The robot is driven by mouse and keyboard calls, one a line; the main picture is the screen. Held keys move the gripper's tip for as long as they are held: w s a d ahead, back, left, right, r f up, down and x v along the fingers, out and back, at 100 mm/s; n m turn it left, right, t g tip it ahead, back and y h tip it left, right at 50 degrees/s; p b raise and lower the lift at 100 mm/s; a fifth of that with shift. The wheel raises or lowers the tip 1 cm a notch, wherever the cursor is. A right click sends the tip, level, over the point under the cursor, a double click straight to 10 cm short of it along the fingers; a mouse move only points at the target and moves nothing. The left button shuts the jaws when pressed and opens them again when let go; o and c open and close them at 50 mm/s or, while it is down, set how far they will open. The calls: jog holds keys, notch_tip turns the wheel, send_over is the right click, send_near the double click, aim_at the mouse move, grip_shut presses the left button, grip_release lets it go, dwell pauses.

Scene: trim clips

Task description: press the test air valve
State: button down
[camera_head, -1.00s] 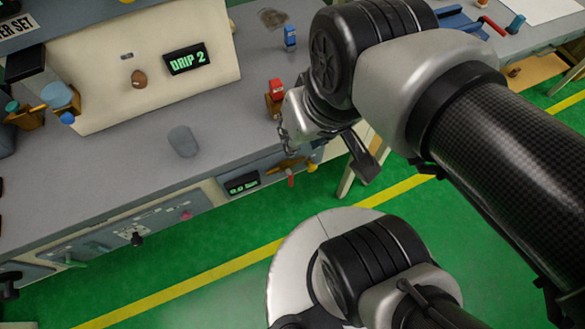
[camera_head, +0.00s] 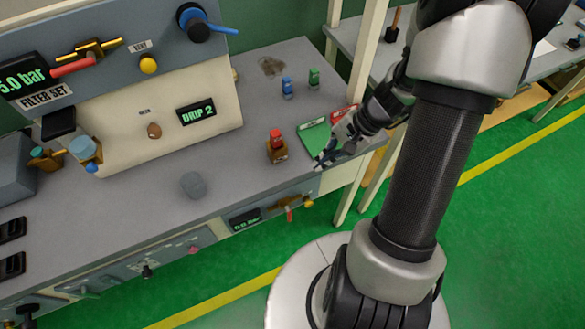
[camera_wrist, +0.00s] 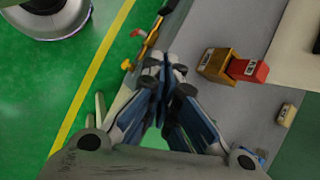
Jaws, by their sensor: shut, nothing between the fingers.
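A small brass block with a red top (camera_head: 277,146) stands on the grey bench; it may be the test air valve, but I cannot read its label. In the wrist view the red top (camera_wrist: 248,70) shows to the right of my fingers, apart from them. My gripper (camera_head: 320,160) is over the bench's right front corner, to the right of the block. It also shows in the wrist view (camera_wrist: 166,68) with its blue-grey fingers together and empty. A brass valve with red and yellow handles (camera_head: 290,206) sits on the bench's front face.
A grey cylinder (camera_head: 194,185) stands left of the block. Blue (camera_head: 287,87) and green (camera_head: 314,78) small items stand behind it. A green and red sheet (camera_head: 318,137) lies beside my gripper. The DRIP 2 panel (camera_head: 196,112) rises at the back. A post stands right of the bench.

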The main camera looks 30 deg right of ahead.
aim_at(289, 216)
jog(key=s+d+f+m+t, duration=0.1)
jog(key=s+f+m, duration=0.3)
jog(key=f, duration=0.6)
jog(key=s+d+f+m+t+y+p, duration=0.1)
jog(key=s+d+f+m+t, duration=0.1)
jog(key=s+f+m, duration=0.2)
notch_tip(289, 216, down, 7)
jog(key=m, duration=0.3)
jog(key=shift+s+d+y, duration=0.15)
jog(key=shift+s+y, duration=0.15)
jog(key=shift+s, duration=0.1)
jog(key=w+a+r+b+x, duration=0.1)
jog(key=r+b+x, duration=0.1)
jog(key=x, duration=1)
jog(key=shift+w+a+f+b, duration=0.25)
jog(key=shift+a+b, duration=0.1)
jog(key=shift+a, duration=0.3)
jog(key=shift+s, duration=0.1)
